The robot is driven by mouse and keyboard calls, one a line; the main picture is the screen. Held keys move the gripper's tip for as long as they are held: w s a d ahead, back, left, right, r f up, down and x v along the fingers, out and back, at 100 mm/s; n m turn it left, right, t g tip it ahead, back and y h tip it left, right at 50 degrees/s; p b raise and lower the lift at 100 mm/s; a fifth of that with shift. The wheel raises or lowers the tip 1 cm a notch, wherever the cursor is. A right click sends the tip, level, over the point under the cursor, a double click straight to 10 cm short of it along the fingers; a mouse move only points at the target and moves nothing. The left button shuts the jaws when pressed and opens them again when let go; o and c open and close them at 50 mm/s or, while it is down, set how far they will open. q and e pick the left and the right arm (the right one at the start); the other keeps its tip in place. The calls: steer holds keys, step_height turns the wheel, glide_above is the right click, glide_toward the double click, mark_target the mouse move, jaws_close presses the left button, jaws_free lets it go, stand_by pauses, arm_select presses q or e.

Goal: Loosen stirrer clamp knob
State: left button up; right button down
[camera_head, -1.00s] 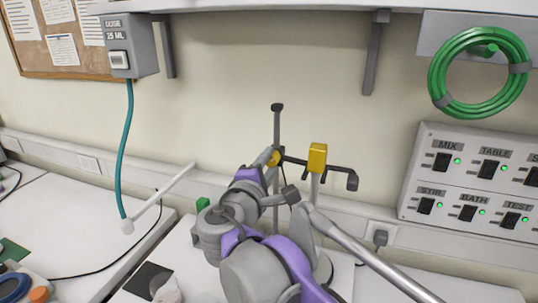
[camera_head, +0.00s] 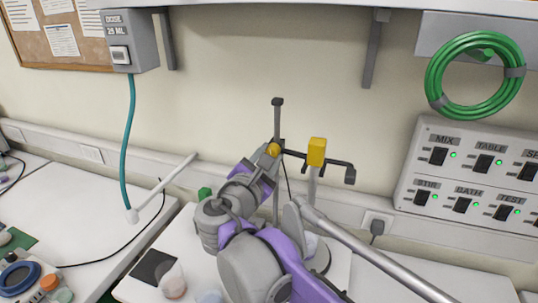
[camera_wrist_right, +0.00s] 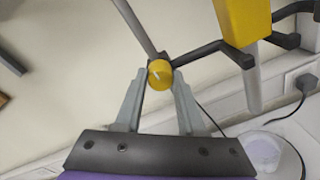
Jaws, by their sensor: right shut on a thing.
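The stirrer clamp knob (camera_head: 273,150) is a small yellow round knob on the upright stand rod (camera_head: 278,118). In the right wrist view the knob (camera_wrist_right: 160,73) sits between the tips of my right gripper (camera_wrist_right: 159,84), which is shut on it. A light line shows on the knob's face. A dark clamp arm (camera_head: 330,162) runs right from the rod to the yellow stirrer (camera_head: 317,152), whose grey shaft points down. In the head view my right arm hides most of the fingers of my right gripper (camera_head: 268,160). My left gripper is not in view.
A switch panel (camera_head: 470,178) with green lights is on the right wall, below a coiled green hose (camera_head: 477,75). A dose box (camera_head: 131,42) with a teal tube hangs at left. A grey cylindrical bar crosses right of my arm. The white bench (camera_head: 90,225) is partly clear at left.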

stand_by(0.3)
steer(key=c, duration=0.5)
jaws_free()
steer(key=shift+s, duration=0.15)
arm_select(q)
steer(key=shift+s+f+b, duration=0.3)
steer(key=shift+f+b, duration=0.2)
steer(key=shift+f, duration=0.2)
arm_select(e)
steer(key=v, duration=1)
steer(key=shift+s+a, duration=0.15)
steer(key=shift+s, duration=0.15)
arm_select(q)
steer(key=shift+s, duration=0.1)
